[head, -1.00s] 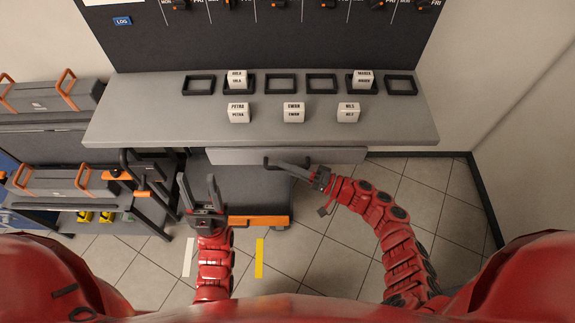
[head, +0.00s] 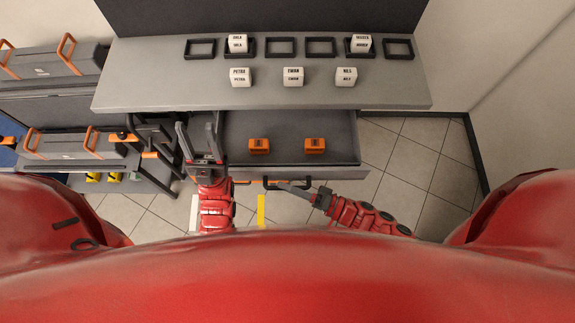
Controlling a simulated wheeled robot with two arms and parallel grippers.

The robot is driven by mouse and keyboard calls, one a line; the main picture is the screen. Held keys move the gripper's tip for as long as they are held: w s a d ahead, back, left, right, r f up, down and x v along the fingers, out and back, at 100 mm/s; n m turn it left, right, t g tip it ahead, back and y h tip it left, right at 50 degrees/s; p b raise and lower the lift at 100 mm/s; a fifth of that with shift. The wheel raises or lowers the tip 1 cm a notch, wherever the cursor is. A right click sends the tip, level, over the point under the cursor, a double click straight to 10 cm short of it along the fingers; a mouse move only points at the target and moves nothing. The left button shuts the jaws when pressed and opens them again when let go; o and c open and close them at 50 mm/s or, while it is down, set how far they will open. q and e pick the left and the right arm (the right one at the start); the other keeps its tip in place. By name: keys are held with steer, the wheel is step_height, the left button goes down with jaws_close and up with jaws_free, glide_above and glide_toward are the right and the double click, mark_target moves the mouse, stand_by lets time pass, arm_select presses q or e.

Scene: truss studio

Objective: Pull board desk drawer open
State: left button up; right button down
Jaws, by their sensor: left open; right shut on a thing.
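The desk drawer (head: 336,130) is pulled out from under the grey desk (head: 410,94), showing its dark inside. Two orange blocks (head: 259,146) (head: 315,145) lie in it, apart from each other.
Several white name cubes (head: 293,77) and dark square frames (head: 281,47) are on the desk top. Left stands a cart with grey, orange-handled toolboxes (head: 65,145). Tiled floor (head: 415,160) is clear to the right of the drawer.

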steer(key=shift+s, duration=0.45)
steer(key=c, duration=0.8)
jaws_free()
steer(key=shift+c, duration=0.2)
steer(key=b+v, duration=0.5)
steer(key=v, duration=1.2)
steer(key=shift+d, duration=0.2)
steer(key=shift+s+f, duration=0.1)
